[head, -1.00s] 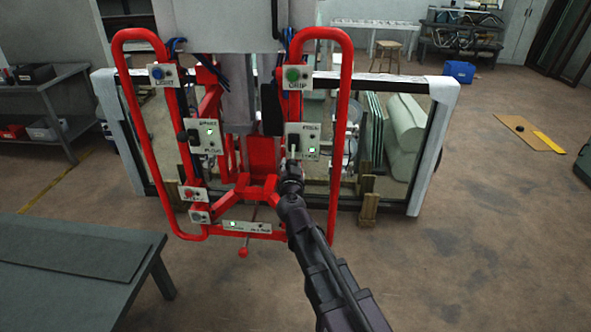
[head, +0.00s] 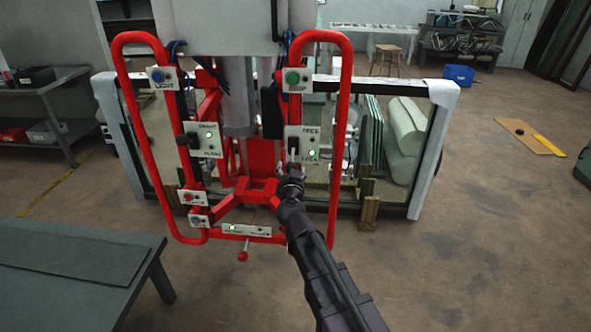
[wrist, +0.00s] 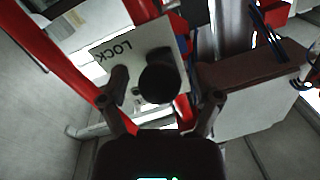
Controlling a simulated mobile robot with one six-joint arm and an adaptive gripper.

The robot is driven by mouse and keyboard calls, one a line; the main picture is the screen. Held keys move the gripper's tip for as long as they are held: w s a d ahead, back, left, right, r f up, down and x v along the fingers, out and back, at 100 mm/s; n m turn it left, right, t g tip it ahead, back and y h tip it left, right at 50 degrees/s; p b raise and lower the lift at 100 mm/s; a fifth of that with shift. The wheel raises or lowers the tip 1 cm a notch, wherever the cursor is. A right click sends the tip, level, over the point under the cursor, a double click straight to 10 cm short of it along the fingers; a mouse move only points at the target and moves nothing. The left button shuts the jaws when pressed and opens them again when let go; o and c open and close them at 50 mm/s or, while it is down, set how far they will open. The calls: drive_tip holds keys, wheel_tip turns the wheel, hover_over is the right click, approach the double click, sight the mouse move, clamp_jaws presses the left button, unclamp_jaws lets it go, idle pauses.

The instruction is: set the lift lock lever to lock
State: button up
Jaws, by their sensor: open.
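The lift lock panel (head: 303,130) is a pale plate on the right side of the red frame, with a label at its top and one at its bottom. A green light (head: 312,153) is lit beside the lower label. The lever (head: 294,149) is a small shape on the panel's left half; its exact tilt is hard to tell. My gripper (head: 291,174) is just below the panel. In the wrist view the panel's word LOCK (wrist: 110,50) is readable, and a round black knob (wrist: 160,83) lies between the open fingers. I cannot tell whether they touch it.
The red frame (head: 345,120) has upright handle tubes on both sides and other switch plates, such as the left one (head: 205,138). A red-knobbed lever (head: 242,256) hangs at the bottom. A grey table (head: 70,262) stands front left.

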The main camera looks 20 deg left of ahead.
drive_tip(key=v, duration=1.2)
idle(0.6)
drive_tip(key=w+d+f+m+g+h, duration=0.1)
drive_tip(key=w+d+f+g+h, duration=0.2)
drive_tip(key=d, duration=0.6)
drive_tip(key=w+d+f+m+h, duration=0.2)
drive_tip(key=d+f+h, duration=0.15)
drive_tip(key=d, duration=0.55)
drive_tip(key=w+d+f+m+g+h, duration=0.1)
drive_tip(key=w+d+f+g+h, duration=0.2)
drive_tip(key=d, duration=0.6)
drive_tip(key=s+d+f+n+g+y, duration=0.1)
drive_tip(key=s+d+f+g, duration=0.3)
drive_tip(key=d, duration=0.4)
drive_tip(key=s+d+f+n+g+y, duration=0.1)
drive_tip(key=s+d+f+g, duration=0.4)
drive_tip(key=s+d+g, duration=0.1)
drive_tip(key=shift+s+d+n+g, duration=0.35)
drive_tip(key=shift+s+d, duration=0.3)
drive_tip(key=shift+d, duration=0.55)
drive_tip(key=shift+y, duration=0.25)
